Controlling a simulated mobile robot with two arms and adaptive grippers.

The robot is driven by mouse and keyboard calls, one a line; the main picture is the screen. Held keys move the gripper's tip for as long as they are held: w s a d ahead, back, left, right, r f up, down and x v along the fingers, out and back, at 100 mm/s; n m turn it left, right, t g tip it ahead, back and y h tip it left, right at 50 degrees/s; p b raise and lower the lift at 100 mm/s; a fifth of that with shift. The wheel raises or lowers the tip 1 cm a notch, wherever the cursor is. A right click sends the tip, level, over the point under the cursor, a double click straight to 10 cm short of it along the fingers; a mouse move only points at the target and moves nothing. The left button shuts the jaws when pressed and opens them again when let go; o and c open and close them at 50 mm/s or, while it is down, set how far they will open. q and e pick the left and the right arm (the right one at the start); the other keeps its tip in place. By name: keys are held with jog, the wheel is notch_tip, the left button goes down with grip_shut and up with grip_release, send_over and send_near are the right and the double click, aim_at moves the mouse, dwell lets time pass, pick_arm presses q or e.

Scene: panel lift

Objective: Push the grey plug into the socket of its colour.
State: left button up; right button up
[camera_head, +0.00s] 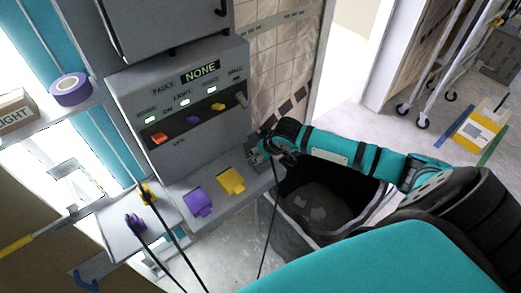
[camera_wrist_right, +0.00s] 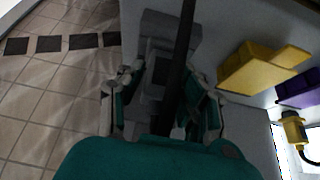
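My right gripper (camera_head: 264,152) is at the right end of the panel's ledge, over the grey socket (camera_head: 253,160). In the right wrist view, the fingers of this gripper (camera_wrist_right: 168,92) stand on both sides of the grey plug (camera_wrist_right: 151,100) and appear closed on it. The grey socket (camera_wrist_right: 170,25) lies right ahead of the plug, lined up with it. A black cable crosses in front, so I cannot tell how far the plug is in. My left gripper is not in view.
A purple socket (camera_head: 198,202) and a yellow socket (camera_head: 231,181) sit left on the ledge. A yellow plug (camera_head: 147,193) and a purple plug (camera_head: 134,222) with black cables are at a side shelf (camera_head: 110,230). A dark bin (camera_head: 345,235) stands below my right arm.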

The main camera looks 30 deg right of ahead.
jog(key=o, duration=0.4)
jog(key=shift+c, duration=0.2)
jog(key=shift+r, duration=0.3)
jog(key=v, duration=1.1)
jog(key=shift+s, duration=0.15)
jog(key=shift+r, duration=0.1)
